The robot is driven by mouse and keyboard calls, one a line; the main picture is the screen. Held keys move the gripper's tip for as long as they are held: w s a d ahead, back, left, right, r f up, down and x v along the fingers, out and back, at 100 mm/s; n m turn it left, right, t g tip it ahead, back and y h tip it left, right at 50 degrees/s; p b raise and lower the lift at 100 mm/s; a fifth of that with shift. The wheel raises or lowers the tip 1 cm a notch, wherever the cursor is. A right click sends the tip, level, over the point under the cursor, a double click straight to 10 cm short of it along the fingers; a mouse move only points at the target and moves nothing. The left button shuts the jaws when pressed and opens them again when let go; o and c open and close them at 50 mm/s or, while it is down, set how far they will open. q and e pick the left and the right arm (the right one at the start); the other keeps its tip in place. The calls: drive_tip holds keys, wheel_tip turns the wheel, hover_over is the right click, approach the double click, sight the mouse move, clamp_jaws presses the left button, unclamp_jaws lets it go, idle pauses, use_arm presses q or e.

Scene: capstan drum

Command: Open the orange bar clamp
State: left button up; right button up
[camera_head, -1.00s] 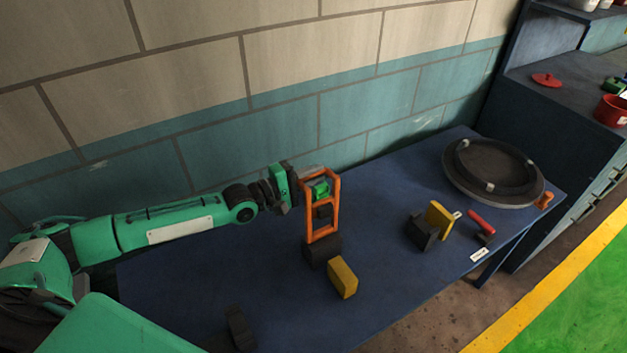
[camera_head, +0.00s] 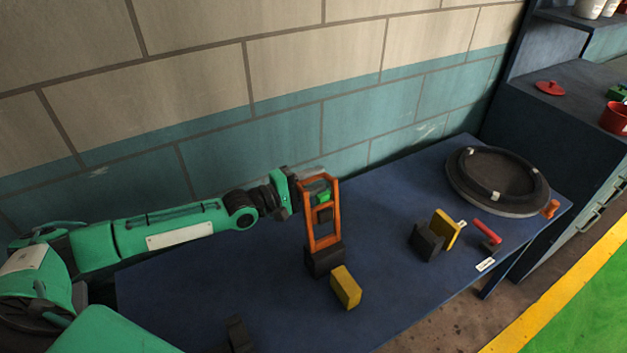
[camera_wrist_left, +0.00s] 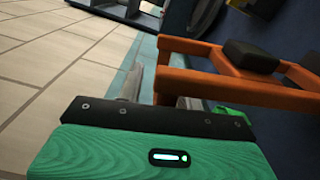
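The orange bar clamp (camera_head: 336,222) stands upright on the blue table, its lower end at a black block (camera_head: 323,261). A small green part and a dark pad show inside its frame. My left gripper (camera_head: 312,183) is at the upper left of the clamp, close to its top. In the left wrist view the clamp's orange bars (camera_wrist_left: 225,90) fill the right side, with a black pad between them. Metal finger parts (camera_wrist_left: 163,80) show beside and behind the near orange bar; whether they grip it is unclear. My right gripper is not in view.
A yellow block (camera_head: 346,287) lies just in front of the clamp. Right of it are a black and yellow piece (camera_head: 436,235), a red-handled tool (camera_head: 487,231) and a round dark drum (camera_head: 497,181). A dark block (camera_head: 239,334) lies at the front left. The wall (camera_head: 290,135) is close behind.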

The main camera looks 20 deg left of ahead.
use_arm(q)
drive_tip(key=shift+s+a+f, duration=0.1)
drive_tip(key=shift+s+a, duration=0.15)
drive_tip(key=b+v, duration=0.3)
drive_tip(key=v, duration=1)
drive_tip(key=shift+b, duration=0.3)
